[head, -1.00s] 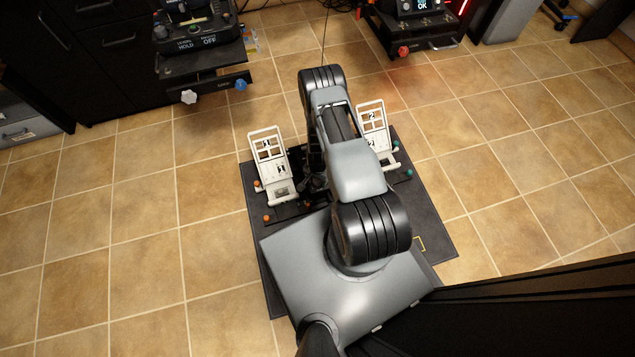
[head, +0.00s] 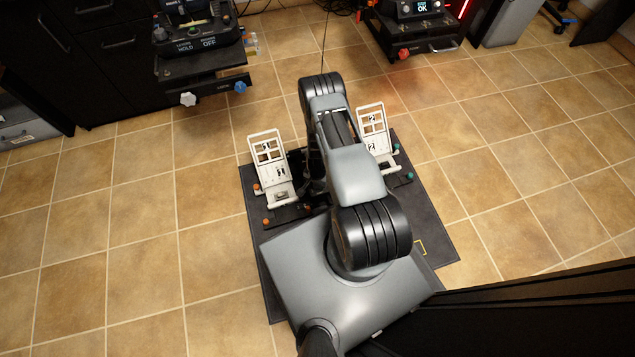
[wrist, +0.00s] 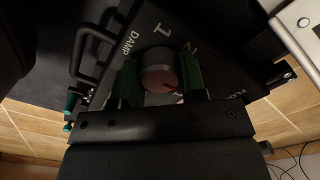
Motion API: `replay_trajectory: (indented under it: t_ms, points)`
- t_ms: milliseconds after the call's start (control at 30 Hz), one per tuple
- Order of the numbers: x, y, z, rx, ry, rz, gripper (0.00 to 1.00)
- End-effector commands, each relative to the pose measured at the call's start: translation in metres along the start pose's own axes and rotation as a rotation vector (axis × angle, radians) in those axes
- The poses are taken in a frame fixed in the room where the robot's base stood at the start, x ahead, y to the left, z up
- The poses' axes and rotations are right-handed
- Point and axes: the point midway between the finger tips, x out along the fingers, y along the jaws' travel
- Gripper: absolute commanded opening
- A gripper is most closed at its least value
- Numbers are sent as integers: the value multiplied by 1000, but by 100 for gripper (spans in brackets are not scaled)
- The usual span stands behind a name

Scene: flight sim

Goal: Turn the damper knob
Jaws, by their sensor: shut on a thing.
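The damper knob (wrist: 158,77) is a round grey knob with a small red mark, on a dark panel (wrist: 150,27) lettered "DAMP" and "1" in the wrist view. My gripper (wrist: 160,82) has its green fingers on both sides of the knob and is shut on it. The red mark is on the knob's lower right part. In the head view my arm hides the knob and gripper. They are behind it, near the two white pedals, left (head: 268,165) and right (head: 374,130).
The pedals stand on a dark mat (head: 433,215) on the tiled floor. A console with a white and a blue knob (head: 240,87) is at the back left. Another console with a red knob (head: 404,54) is at the back right. A dark handle (wrist: 90,55) is left of the knob.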

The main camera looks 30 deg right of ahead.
Motion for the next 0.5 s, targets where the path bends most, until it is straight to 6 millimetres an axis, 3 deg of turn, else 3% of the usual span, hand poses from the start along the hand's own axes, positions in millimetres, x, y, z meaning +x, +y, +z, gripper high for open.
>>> replay_trajectory:
  t_ms: [100,500]
  points:
    - [0,0,0,0,-1,0,15]
    - [0,0,0,-114,-1,1,15]
